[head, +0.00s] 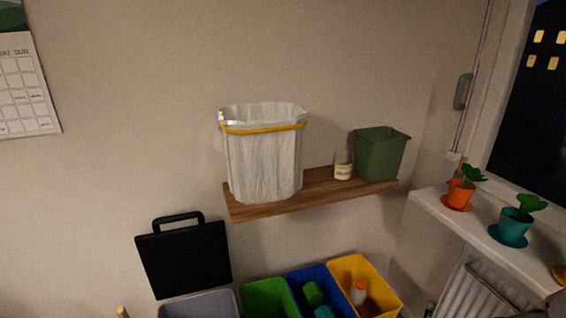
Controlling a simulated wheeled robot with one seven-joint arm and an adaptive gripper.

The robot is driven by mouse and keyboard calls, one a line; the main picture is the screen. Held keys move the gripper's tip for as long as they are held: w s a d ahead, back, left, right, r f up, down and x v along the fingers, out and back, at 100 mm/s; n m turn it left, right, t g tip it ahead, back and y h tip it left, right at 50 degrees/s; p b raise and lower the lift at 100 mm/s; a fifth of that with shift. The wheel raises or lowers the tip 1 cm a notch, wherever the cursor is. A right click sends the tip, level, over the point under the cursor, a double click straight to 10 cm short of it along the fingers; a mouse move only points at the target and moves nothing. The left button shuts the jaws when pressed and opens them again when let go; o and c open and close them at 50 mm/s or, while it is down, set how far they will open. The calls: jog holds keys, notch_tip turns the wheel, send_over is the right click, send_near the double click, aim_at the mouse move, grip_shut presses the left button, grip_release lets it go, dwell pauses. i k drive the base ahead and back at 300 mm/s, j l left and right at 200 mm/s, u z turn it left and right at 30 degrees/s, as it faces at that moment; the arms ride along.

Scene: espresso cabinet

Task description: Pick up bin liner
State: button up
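The bin liner (265,165) is a white, crinkled bag with a yellow band around its upper part. It stands upright and open-topped on the left end of a wooden wall shelf (270,206) in the head view. A grey-white rim shows at its top; I cannot tell whether a bin is inside it. My gripper is not in view.
A small jar (343,165) and a dark green bin (380,154) share the shelf to the right. Potted plants (461,193) line the windowsill (482,236). Wall above the shelf is clear.

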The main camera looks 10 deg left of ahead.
aim_at(264, 143)
jog(key=u, duration=0.85)
